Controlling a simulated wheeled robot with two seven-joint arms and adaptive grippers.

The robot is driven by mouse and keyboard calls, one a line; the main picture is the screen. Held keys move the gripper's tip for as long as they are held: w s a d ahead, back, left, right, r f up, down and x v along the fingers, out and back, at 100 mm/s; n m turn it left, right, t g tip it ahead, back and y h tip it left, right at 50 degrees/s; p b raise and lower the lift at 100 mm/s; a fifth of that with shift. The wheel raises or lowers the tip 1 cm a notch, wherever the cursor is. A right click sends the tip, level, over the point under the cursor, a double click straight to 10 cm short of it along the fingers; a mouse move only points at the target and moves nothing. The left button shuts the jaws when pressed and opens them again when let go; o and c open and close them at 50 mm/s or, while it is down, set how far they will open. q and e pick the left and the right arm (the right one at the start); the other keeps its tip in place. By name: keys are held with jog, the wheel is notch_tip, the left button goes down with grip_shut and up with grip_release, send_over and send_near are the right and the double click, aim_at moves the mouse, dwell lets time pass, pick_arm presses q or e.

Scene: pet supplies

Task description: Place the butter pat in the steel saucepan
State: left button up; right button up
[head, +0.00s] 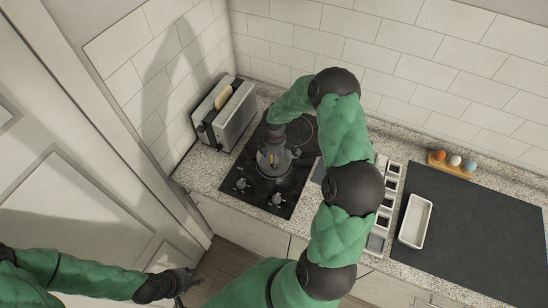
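The steel saucepan (287,166) stands on the black cooktop (250,190), partly hidden by my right gripper. My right gripper (272,160) points down at the saucepan from above. Its fingers are small and blend with the pan, so I cannot tell whether they are open or shut. A tiny yellowish spot shows among the fingers and pan; I cannot tell whether it is the butter pat. The butter pat is not clearly visible elsewhere. My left gripper (190,288) is at the bottom left, away from the counter, with its dark fingers apart and nothing seen between them.
A steel toaster (228,118) with bread stands left of the cooktop against the wall. Right of my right arm are a row of small containers (376,243), a white dish (428,215) on a dark mat (480,230), and a wooden egg holder (437,160). The mat's right side is clear.

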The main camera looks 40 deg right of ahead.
notch_tip(320, 180, up, 12)
jog(key=shift+f, duration=0.25)
dwell(0.4)
